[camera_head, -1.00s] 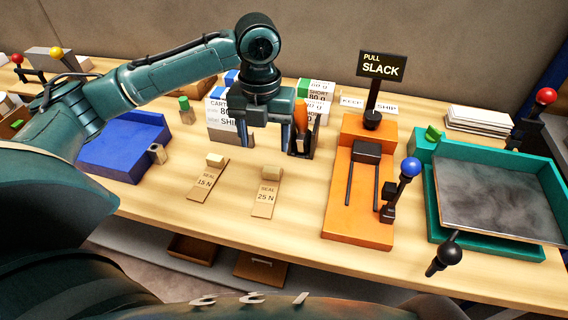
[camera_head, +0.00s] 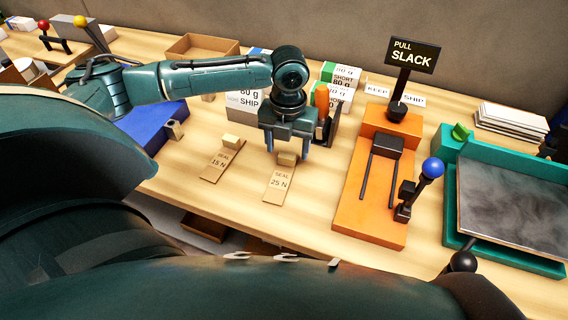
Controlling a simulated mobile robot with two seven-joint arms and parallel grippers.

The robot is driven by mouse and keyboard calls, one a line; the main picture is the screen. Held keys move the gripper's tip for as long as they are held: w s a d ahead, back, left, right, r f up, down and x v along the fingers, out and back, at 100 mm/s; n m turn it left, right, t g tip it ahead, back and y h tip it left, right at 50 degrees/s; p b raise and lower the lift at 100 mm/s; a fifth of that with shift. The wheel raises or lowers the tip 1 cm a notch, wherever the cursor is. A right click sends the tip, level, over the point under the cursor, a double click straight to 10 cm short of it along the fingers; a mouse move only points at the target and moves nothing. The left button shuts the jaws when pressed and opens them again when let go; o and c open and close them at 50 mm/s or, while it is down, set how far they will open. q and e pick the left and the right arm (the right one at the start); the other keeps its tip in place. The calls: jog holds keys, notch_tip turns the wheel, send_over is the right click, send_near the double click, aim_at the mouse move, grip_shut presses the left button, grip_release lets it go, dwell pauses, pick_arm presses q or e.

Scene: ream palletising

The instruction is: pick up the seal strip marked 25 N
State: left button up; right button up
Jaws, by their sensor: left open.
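The seal strip marked 25 N (camera_head: 277,186) is a flat tan strip lying on the wooden table, with a small tan block (camera_head: 287,160) at its far end. My left gripper (camera_head: 287,149) is open and points down, its two fingers to either side of the block's far part. It seems a little above or behind the block; I cannot tell whether it touches. A similar strip marked 15 N (camera_head: 217,167) lies to the left, with its own block (camera_head: 232,142). My right gripper is not in view.
An orange device (camera_head: 368,215) with a blue-knobbed lever stands to the right, under a PULL SLACK sign (camera_head: 411,56). A green tray (camera_head: 495,252) is farther right. Ream packs (camera_head: 340,75) and an orange-handled tool in a black holder (camera_head: 329,125) stand behind the gripper.

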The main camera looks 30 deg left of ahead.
pick_arm(q)
jog(key=shift+f, duration=1.45)
jog(key=shift+c, duration=0.3)
jog(key=c, duration=1)
jog(key=shift+r, duration=0.1)
